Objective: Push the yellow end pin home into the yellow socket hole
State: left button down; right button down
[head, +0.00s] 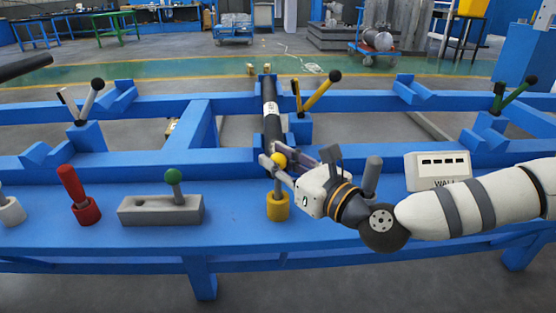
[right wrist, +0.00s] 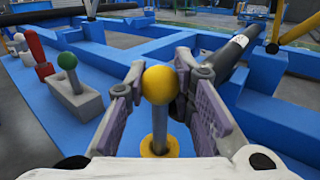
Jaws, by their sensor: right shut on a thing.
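The yellow end pin has a round yellow knob (head: 279,160) on a grey shaft. It stands about upright at the yellow socket (head: 278,207) on the blue bench, with a length of grey shaft showing between knob and socket. My right gripper (head: 277,168) comes in from the right and is shut on the pin at knob height. In the right wrist view the knob (right wrist: 160,84) sits between the two finger pads, and the socket (right wrist: 159,147) lies below, partly hidden by the gripper. How deep the shaft sits cannot be seen. My left gripper is out of view.
To the left stand a green-knobbed pin (head: 173,177) in a grey block (head: 160,210) and a red pin (head: 72,190). A dark tube (head: 271,112) lies behind the gripper, near a yellow lever (head: 320,90). A grey post (head: 372,172) and a white box (head: 437,169) stand right.

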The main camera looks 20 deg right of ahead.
jog(key=c, duration=1.3)
grip_release()
jog(key=shift+f, duration=0.2)
jog(key=shift+s+d+f, duration=0.1)
jog(key=v, duration=1.1)
jog(key=shift+s+r, duration=0.25)
jog(key=shift+s, duration=0.1)
jog(key=shift+d, duration=0.1)
